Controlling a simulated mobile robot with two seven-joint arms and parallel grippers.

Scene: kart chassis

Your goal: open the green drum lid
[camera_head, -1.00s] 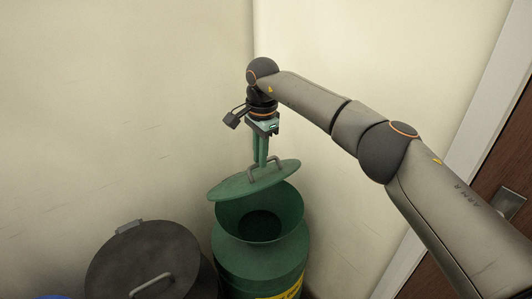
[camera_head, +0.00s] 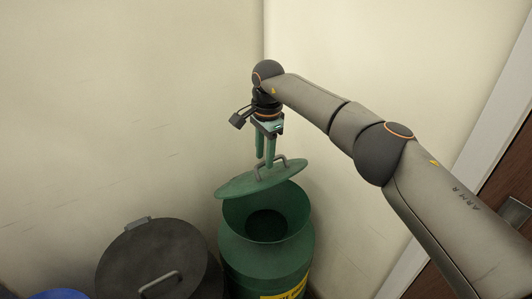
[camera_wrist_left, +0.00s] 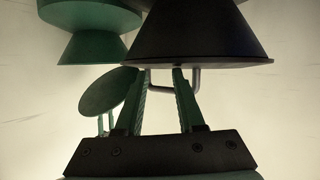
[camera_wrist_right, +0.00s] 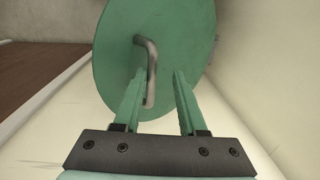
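The green drum (camera_head: 262,262) stands in the corner, its mouth uncovered toward me. Its green lid (camera_head: 240,184) is raised and tilted above the back of the rim. I cannot tell whether lid and rim touch. The grey lid handle (camera_head: 284,161) stands on top. My right gripper (camera_head: 264,160) is open, its fingers apart at the handle; the right wrist view shows the handle (camera_wrist_right: 151,75) by the left finger and the lid (camera_wrist_right: 185,45) beyond. My left gripper (camera_wrist_left: 162,72) is open and empty in its wrist view, out of the head view.
A black drum with a dark lid (camera_head: 150,255) and grey handle (camera_head: 160,279) stands left of the green drum. In the left wrist view this handle (camera_wrist_left: 188,84) shows near the fingers. A blue object (camera_head: 58,295) is at the lower left. Walls close the corner; a door (camera_head: 510,190) is at right.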

